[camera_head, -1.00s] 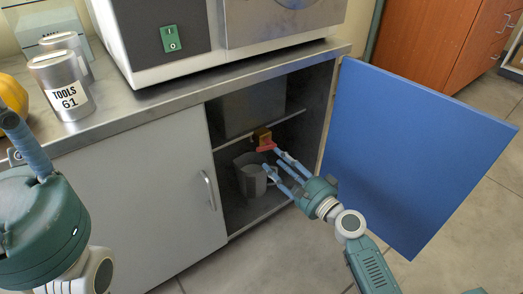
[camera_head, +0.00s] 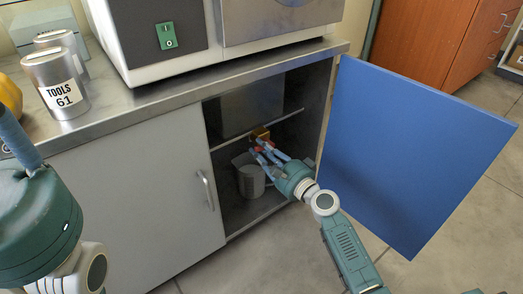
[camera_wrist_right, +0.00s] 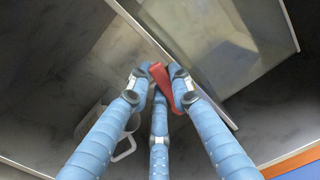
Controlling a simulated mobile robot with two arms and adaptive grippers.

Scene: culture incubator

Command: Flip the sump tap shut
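The sump tap has a brass-coloured body (camera_head: 261,132) under the grey tank inside the open cabinet. Its red lever (camera_wrist_right: 162,84) shows between my fingertips in the right wrist view; in the head view the fingers hide most of it. My right gripper (camera_head: 265,150) reaches into the cabinet from the right. Its blue fingers have drawn in and touch the lever from both sides (camera_wrist_right: 161,75). A grey jug (camera_head: 250,181) stands below the tap on the cabinet floor.
The blue cabinet door (camera_head: 415,150) stands wide open to the right of my right arm. The shut grey door (camera_head: 140,205) is on the left. The shelf edge (camera_head: 285,117) runs near the tap. Tins (camera_head: 60,85) stand on the worktop.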

